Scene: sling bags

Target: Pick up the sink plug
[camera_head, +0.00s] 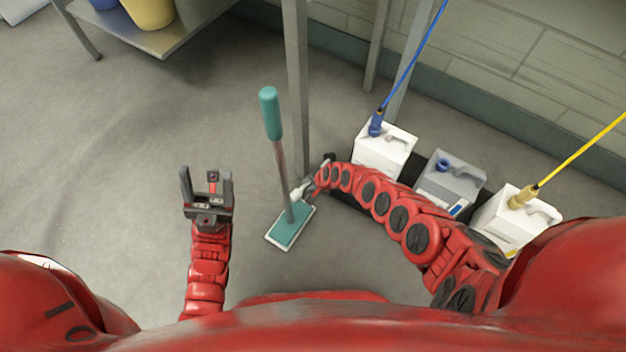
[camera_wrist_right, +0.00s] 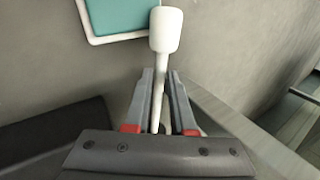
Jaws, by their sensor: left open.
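A white long-stemmed piece with a rounded head, which I take as the sink plug (camera_head: 298,191), shows left of my right gripper (camera_head: 312,184). In the right wrist view the sink plug (camera_wrist_right: 166,30) points away from me, its thin stem between the fingers of my right gripper (camera_wrist_right: 160,78). The fingers appear closed on the stem; its lower end is hidden by the gripper. My left gripper (camera_head: 208,178) is open and empty over the floor on the left, apart from the plug.
A teal-handled floor scrubber (camera_head: 271,112) with a flat teal pad (camera_head: 291,228) stands beside the plug. White jugs (camera_head: 383,157) (camera_head: 516,222) and a grey jug (camera_head: 450,185) stand right, behind my right arm. A steel table leg (camera_head: 297,75) rises behind. The left floor is clear.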

